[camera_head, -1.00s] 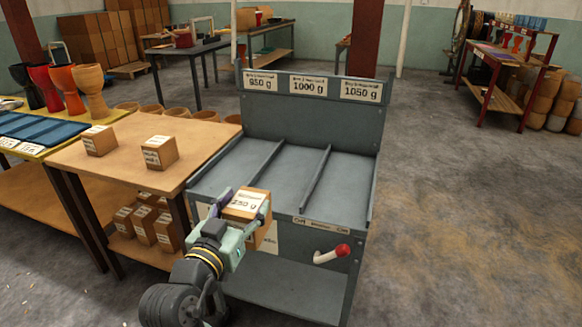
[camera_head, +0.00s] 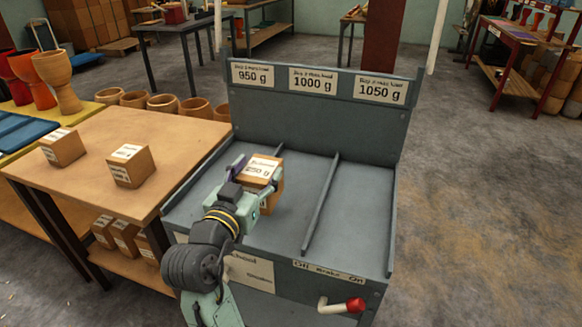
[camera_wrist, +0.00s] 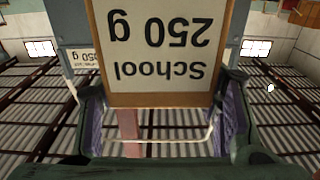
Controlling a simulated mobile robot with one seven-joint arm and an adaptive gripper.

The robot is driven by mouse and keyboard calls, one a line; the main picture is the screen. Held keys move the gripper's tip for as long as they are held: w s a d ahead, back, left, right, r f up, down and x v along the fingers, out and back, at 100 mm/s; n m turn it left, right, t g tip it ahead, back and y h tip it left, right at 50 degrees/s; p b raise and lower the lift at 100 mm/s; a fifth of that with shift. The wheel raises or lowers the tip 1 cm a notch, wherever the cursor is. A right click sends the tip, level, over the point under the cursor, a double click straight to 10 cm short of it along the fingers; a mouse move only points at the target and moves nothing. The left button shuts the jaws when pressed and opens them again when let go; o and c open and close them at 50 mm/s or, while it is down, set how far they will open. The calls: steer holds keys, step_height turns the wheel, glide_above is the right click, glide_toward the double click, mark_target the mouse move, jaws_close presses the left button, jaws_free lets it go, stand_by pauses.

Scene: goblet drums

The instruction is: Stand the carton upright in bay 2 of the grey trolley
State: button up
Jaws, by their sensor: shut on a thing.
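The carton (camera_head: 264,176) is a brown box with a white label reading 250 g. My gripper (camera_head: 256,182) is shut on it, a finger on either side. The wrist view shows its "School 250 g" label (camera_wrist: 160,45) upside down. The carton looks upright, over the left-middle part of the grey trolley (camera_head: 318,120). I cannot tell whether its base touches the trolley floor. The back panel carries three labels: 950 g (camera_head: 252,74), 1000 g (camera_head: 313,80) and 1050 g (camera_head: 380,89). The right divider (camera_head: 321,205) is plain; the left one is mostly hidden behind carton and gripper.
Two similar cartons (camera_head: 63,147) (camera_head: 131,166) stand on the wooden table (camera_head: 105,190) left of the trolley, with several more on its lower shelf. A red-ended brake handle (camera_head: 345,305) sticks out of the trolley front. The right bay (camera_head: 357,205) is empty.

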steer(key=w+d+f+p, duration=0.1)
steer(key=w+d, duration=0.1)
steer(key=w, duration=0.1)
steer(key=w+d+f+p, duration=0.1)
steer(key=w+d, duration=0.1)
steer(key=w, duration=0.2)
steer(key=w+d+f+p, duration=0.1)
steer(key=w+d, duration=0.2)
steer(key=shift+w+f, duration=0.15)
steer(key=shift+f, duration=0.65)
steer(key=shift+f, duration=0.1)
steer(key=o, duration=1.4)
steer(key=shift+f, duration=0.1)
